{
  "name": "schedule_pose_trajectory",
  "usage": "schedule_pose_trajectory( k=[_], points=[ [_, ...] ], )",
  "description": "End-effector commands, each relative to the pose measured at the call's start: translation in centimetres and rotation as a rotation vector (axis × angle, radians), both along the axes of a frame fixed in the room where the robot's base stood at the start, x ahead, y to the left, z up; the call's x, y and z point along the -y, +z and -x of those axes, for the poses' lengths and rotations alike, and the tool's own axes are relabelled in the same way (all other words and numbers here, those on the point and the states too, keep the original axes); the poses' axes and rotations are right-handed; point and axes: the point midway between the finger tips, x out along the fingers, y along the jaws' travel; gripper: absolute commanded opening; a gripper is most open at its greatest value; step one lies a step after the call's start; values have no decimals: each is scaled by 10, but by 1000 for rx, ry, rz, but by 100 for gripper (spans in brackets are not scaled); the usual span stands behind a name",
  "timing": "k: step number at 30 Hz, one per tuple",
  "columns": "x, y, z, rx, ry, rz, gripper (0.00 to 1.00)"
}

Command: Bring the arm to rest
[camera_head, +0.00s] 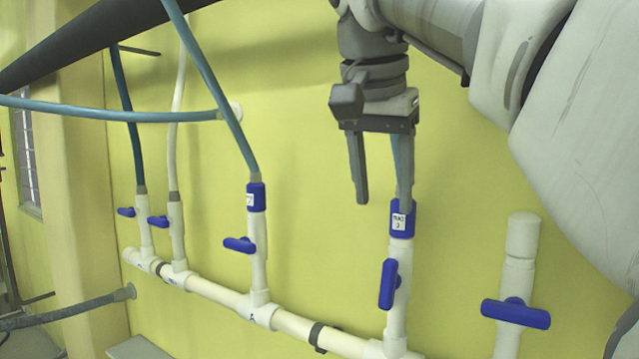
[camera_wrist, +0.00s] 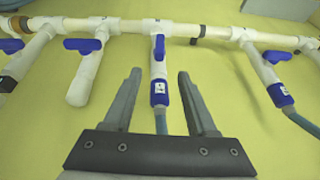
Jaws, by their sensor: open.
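My gripper (camera_head: 382,204) hangs fingers down in front of the yellow wall in the head view. Its two fingers are apart with nothing held between them. The right finger overlaps the top of a labelled blue connector (camera_head: 402,219) on a white valve pipe. In the wrist view my gripper (camera_wrist: 160,75) points towards the same kind of pipe, with a blue connector (camera_wrist: 160,93) and a teal hose (camera_wrist: 161,123) appearing between the fingers. I cannot tell whether either finger touches them. My arm (camera_head: 435,25) reaches in from the upper right.
A white manifold pipe (camera_head: 215,299) runs along the wall with several upright branches. The valve handle (camera_head: 388,284) below my gripper lies along its pipe. Another handle (camera_head: 515,313) at right is crosswise. Teal hoses (camera_head: 213,85) cross at left. The wall between is clear.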

Motion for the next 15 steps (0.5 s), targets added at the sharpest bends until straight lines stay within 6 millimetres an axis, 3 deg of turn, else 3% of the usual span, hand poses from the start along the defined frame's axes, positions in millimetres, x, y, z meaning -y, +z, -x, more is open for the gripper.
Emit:
schedule_pose_trajectory(
  k=[8, 11, 15],
  points=[
    [0, -3, 2, -1, 11, 4, 57],
    [1, -13, 7, -2, 49, 17, 57],
    [4, -40, 20, -4, 142, 46, 57]
  ],
)
